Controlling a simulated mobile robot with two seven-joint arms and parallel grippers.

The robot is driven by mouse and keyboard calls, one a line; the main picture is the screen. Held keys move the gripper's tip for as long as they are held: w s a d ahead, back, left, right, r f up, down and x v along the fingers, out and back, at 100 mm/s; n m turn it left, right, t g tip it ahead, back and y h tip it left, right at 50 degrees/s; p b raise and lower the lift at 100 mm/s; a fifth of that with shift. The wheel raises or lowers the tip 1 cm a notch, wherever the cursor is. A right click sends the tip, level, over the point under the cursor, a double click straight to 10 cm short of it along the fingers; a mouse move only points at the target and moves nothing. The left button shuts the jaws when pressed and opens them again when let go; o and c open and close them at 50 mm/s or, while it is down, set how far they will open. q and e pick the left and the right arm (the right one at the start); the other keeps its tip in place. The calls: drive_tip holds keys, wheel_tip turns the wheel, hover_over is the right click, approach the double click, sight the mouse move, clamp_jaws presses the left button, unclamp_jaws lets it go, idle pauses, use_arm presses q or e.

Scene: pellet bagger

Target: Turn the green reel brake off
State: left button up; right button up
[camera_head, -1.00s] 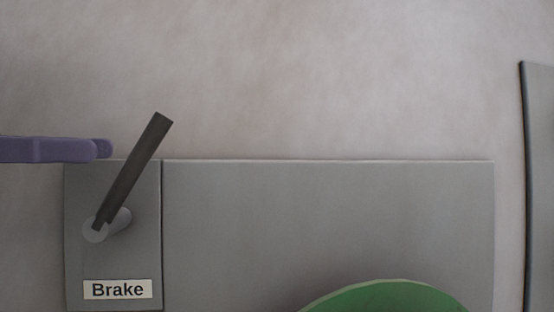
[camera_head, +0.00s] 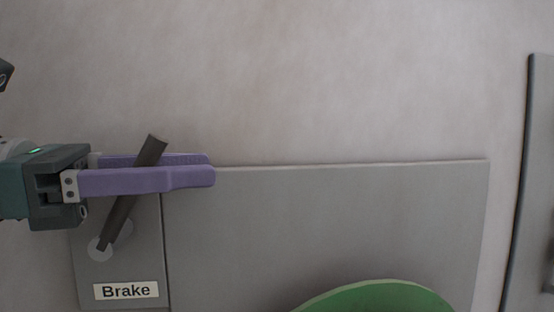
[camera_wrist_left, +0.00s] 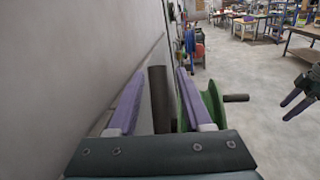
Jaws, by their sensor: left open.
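The brake lever (camera_head: 117,218) is a dark flat bar on a round pivot, above the "Brake" label (camera_head: 126,291) on a grey panel. It leans up and to the right. My left gripper (camera_head: 213,169) is open, with its purple fingers level across the upper lever. One finger passes in front of the lever and one behind it. The left wrist view shows the lever (camera_wrist_left: 159,98) between the fingers, with gaps. The green reel (camera_head: 385,298) shows at the bottom of the head view and beside the right finger in the wrist view (camera_wrist_left: 196,104). My right gripper (camera_wrist_left: 296,102) is open and empty, away at the right.
A wide grey panel (camera_head: 325,220) runs right of the brake panel. A pale wall (camera_head: 330,80) stands behind. A grey upright panel (camera_head: 535,180) is at the far right. The wrist view shows open floor (camera_wrist_left: 245,70) and workbenches beyond.

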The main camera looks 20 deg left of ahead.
use_arm(q)
drive_tip(key=shift+c, duration=0.4)
clamp_jaws()
idle(0.9)
